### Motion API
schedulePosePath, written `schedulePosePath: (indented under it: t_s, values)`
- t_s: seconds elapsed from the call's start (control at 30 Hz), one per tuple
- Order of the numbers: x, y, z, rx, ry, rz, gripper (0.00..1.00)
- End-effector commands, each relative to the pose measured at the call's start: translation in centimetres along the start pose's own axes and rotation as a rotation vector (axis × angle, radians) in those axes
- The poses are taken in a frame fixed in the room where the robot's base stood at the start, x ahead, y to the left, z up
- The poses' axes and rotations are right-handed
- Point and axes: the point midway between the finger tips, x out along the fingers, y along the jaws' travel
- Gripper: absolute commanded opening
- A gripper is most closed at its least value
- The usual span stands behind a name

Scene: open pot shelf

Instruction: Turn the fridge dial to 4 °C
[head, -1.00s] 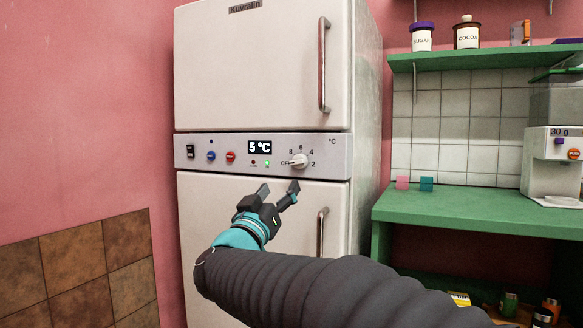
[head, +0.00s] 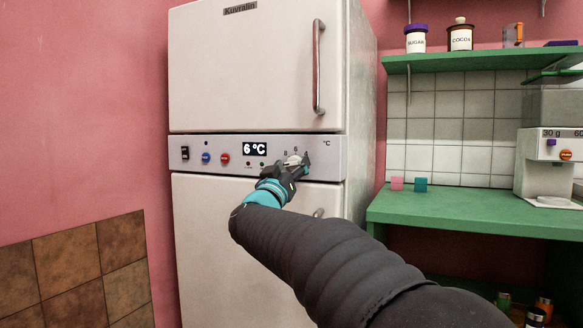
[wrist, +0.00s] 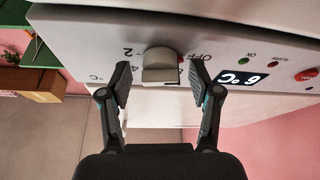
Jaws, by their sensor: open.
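The fridge's control panel (head: 215,150) has a display (head: 253,149) reading 6 °C. The pale dial (head: 293,160) is on the right of the panel, partly covered by my gripper (head: 290,167) in the head view. In the wrist view the dial (wrist: 159,66) sits between the two fingertips of my open gripper (wrist: 160,78), with a gap on each side. The marks 2 and OFF show near it, upside down. In the head view 8, 6 and 4 show above the dial. Its exact pointer direction is hard to tell.
A black switch (head: 185,153), a blue button (head: 206,157) and a red button (head: 225,158) are left of the display. The upper door handle (head: 318,66) stands out above the panel. A green counter (head: 470,207) with a dispenser (head: 548,163) is to the right.

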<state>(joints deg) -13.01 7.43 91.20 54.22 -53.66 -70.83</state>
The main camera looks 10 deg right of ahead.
Motion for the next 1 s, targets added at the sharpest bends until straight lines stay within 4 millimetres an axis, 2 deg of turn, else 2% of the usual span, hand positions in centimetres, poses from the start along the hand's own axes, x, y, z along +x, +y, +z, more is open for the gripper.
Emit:
schedulePosePath:
  t_s: [0.1, 0.3, 0.33, 0.37, 0.67, 1.0]
  values:
    - [-0.01, 0.01, 0.00, 0.000, 0.000, 0.000, 0.63]
    - [-0.02, 0.02, 0.00, 0.000, 0.000, 0.001, 0.13]
    - [-0.02, 0.03, 0.00, 0.000, 0.000, 0.001, 0.05]
    - [-0.02, 0.03, -0.01, 0.000, 0.000, 0.001, 0.03]
    - [-0.01, 0.03, -0.02, 0.031, 0.000, 0.014, 0.03]
    - [0.03, -0.11, -0.09, 0.226, 0.001, 0.095, 0.03]
